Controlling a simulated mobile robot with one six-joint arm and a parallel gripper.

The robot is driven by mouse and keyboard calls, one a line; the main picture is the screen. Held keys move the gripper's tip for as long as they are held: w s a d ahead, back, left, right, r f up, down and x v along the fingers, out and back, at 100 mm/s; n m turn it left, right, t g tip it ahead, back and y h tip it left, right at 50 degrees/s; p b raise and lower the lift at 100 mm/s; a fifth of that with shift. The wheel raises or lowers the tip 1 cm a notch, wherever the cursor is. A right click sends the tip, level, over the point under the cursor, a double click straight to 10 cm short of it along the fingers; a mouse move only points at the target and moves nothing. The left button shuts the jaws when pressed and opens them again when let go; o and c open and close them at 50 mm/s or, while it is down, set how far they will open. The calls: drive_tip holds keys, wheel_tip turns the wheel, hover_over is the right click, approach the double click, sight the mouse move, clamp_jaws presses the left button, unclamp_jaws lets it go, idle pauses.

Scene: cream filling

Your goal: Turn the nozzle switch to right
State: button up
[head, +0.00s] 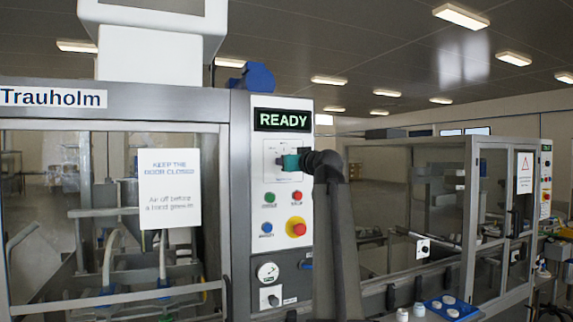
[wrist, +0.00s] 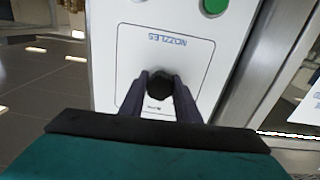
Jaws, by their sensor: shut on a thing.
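The nozzle switch (wrist: 162,88) is a black round knob on a white plate labelled NOZZLES (wrist: 165,58), which appears upside down in the wrist view. My gripper (wrist: 161,82) is shut on the knob, with one dark finger on each side of it. In the head view my gripper (head: 280,161) reaches the switch plate (head: 271,173) on the control panel from the right. My gripper and arm hide most of the knob there, and which way it points cannot be told.
Below the switch are a green button (head: 270,198), a red button (head: 296,197), a blue button (head: 267,228) and a red emergency stop (head: 298,229). A READY display (head: 283,120) is above. A glass door (head: 105,250) stands left of the panel.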

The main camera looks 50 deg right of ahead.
drive_tip(key=shift+m, duration=0.3)
drive_tip(key=o, duration=1)
drive_tip(key=shift+w, duration=0.15)
drive_tip(key=shift+o, duration=0.2)
drive_tip(key=b+v, duration=0.3)
drive_tip(key=v, duration=1.1)
drive_tip(key=shift+b, duration=0.3)
drive_tip(key=shift+f, duration=0.1)
